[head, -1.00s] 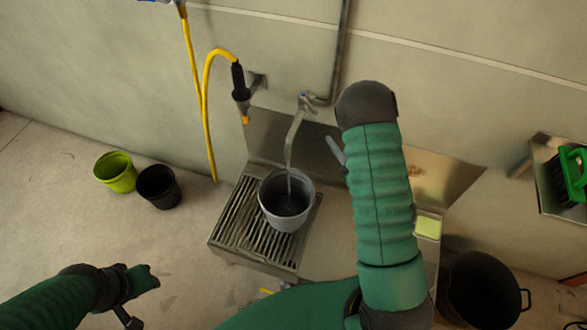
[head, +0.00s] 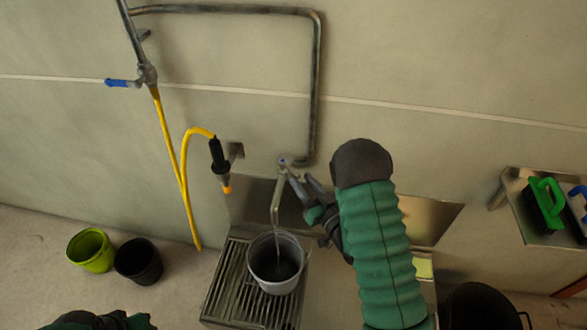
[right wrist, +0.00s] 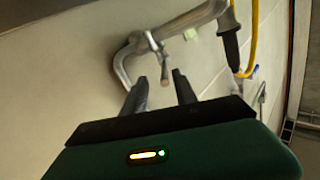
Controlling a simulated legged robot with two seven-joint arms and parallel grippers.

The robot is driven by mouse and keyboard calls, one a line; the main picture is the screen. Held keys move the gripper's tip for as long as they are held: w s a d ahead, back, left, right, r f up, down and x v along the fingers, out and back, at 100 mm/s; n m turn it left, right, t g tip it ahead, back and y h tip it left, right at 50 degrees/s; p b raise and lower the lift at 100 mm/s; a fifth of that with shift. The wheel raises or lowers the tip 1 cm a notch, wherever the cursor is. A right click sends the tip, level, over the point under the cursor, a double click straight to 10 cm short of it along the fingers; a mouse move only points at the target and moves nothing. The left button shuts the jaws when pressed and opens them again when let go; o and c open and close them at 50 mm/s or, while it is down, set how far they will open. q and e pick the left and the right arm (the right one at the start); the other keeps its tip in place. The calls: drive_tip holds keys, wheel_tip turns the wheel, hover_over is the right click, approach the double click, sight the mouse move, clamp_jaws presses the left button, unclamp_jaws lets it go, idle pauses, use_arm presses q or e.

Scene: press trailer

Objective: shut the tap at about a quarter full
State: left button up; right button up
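The tap (head: 285,162) is on the wall pipe, its spout pointing down over a grey bucket (head: 292,285). A thin stream runs from the spout into the bucket. The bucket stands on a slatted metal grate (head: 228,285); its inside is dark and I cannot tell the water level. My right gripper (head: 300,184) is just right of the tap. In the right wrist view its fingers (right wrist: 160,92) are apart and empty, with the tap's small lever (right wrist: 158,52) just beyond the gap. My left gripper (head: 110,320) is at the bottom edge, mostly cut off.
A yellow hose (head: 177,165) with a black nozzle (head: 219,158) hangs left of the tap. A lime bucket (head: 90,250) and a black bucket (head: 139,262) stand on the floor at left. A large black tub (head: 480,308) is at lower right. A wall shelf (head: 520,205) holds brushes.

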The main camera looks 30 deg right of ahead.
sight(289, 169)
drive_tip(key=w, duration=0.2)
drive_tip(key=w+a, duration=0.1)
drive_tip(key=w, duration=0.3)
drive_tip(key=shift+w+a+r, duration=0.15)
drive_tip(key=shift+a+r, duration=0.1)
drive_tip(key=shift+a, duration=0.15)
drive_tip(key=shift+d+f, duration=0.1)
drive_tip(key=shift+d, duration=0.35)
drive_tip(key=c, duration=0.4)
drive_tip(key=shift+a, duration=0.4)
clamp_jaws()
drive_tip(key=shift+d, duration=0.2)
